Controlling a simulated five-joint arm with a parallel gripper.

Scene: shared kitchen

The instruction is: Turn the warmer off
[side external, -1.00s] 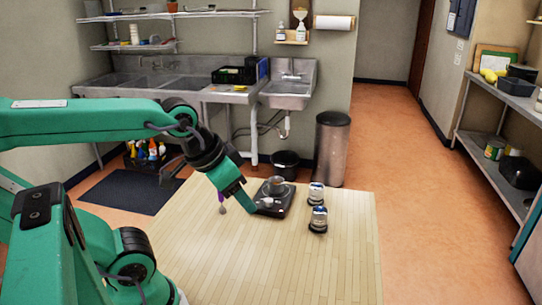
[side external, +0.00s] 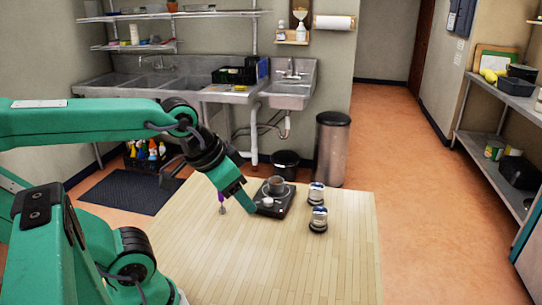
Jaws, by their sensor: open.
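The warmer (side external: 284,207) is a flat black unit on the pale wooden table, with a dark round pot (side external: 277,187) on its back part. A small pale knob-like part (side external: 268,202) shows on its front part; its setting is too small to read. My gripper (side external: 240,203) is open, tilted down at the warmer's left side. Its green fingertip is close to the warmer's front left corner; I cannot tell whether it touches. A thin purple and grey piece (side external: 222,200) shows just left of the finger; I cannot tell what it is.
Two small jars with dark bases, a far one (side external: 316,192) and a near one (side external: 318,219), stand right of the warmer. The front of the wooden table (side external: 300,265) is clear. A bin (side external: 332,148) and sinks stand beyond the table.

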